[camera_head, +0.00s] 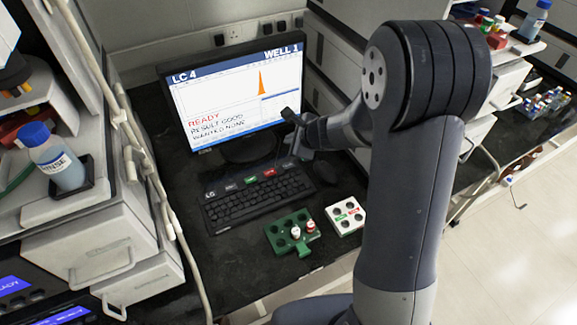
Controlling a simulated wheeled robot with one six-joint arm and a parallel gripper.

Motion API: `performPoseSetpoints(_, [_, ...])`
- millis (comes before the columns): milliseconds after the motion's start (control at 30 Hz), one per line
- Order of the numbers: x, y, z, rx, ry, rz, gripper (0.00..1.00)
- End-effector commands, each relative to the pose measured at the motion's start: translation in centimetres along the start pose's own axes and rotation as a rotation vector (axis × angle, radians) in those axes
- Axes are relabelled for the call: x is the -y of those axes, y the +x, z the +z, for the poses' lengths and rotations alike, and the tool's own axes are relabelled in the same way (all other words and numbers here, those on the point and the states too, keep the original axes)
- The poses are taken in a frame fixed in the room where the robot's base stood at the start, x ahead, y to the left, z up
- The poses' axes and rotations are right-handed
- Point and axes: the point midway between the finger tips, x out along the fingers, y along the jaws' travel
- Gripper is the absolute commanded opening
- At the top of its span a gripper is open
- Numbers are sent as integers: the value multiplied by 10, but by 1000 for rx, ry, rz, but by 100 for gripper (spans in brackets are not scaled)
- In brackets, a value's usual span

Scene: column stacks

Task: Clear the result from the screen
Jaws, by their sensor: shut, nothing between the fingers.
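The monitor screen (235,101) stands at the back of the dark bench, headed "LC 4" and "WELL 1". It shows one orange peak and the words "READY", "RESULT GOOD" and "WANTED NONE". A key strip marked LC (215,193) lies between screen and keyboard. It has several small labelled keys, among them a green key (251,180) and a red key (269,173); their lettering is too small to read. My gripper (297,146) is shut and empty, by the screen's lower right corner, above the strip's right end. I cannot tell whether it touches anything.
A black keyboard (258,200) and a mouse (325,173) lie in front. A blue-capped rinse bottle (60,163) stands at left. My arm hides part of the bench's right side.

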Motion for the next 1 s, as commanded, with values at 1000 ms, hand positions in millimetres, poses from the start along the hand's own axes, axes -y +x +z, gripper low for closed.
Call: performPoseSetpoints(1000, [-39,53,-39,0,1,0,0])
